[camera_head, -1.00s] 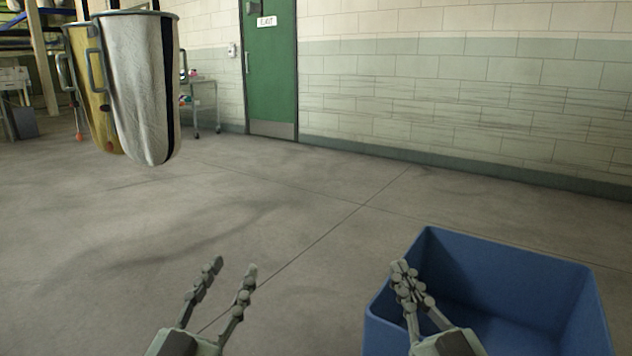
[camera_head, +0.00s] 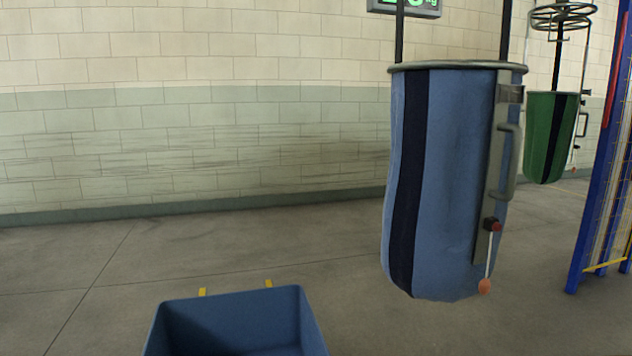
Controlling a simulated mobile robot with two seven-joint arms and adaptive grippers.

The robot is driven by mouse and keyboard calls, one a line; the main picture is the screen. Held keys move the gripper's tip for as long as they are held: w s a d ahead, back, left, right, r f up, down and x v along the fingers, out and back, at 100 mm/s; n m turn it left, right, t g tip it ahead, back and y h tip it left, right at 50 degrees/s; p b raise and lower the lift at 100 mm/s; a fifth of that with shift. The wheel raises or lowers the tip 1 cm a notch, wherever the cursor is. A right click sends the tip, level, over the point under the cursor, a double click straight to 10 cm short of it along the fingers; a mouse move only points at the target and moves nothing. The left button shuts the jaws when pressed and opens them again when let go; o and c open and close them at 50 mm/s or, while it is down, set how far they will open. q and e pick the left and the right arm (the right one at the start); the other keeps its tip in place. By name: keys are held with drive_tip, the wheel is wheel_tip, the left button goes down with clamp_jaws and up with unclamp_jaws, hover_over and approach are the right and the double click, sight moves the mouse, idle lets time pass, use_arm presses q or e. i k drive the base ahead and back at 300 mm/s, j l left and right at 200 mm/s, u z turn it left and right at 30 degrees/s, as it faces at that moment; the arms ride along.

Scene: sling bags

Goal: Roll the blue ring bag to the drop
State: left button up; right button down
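The blue ring bag (camera_head: 450,190) hangs upright at right of centre, from a grey ring with dark straps going up out of view. It has a dark navy stripe down its left part. A grey handle (camera_head: 505,162) is on its right side, with a dark latch and a white cord ending in an orange ball (camera_head: 484,286) below. Neither of my grippers shows in the head view now.
A blue bin (camera_head: 235,318) stands on the floor at the bottom, left of the bag. A green bag (camera_head: 550,135) hangs farther back at right, near a blue post frame (camera_head: 598,170). A lit display (camera_head: 405,6) is above. Floor at left is clear.

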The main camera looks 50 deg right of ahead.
sight(457, 134)
drive_tip(key=z, duration=2.45)
drive_tip(key=i+j+z, duration=0.1)
drive_tip(key=j+z, duration=0.45)
drive_tip(key=i+j, duration=0.05)
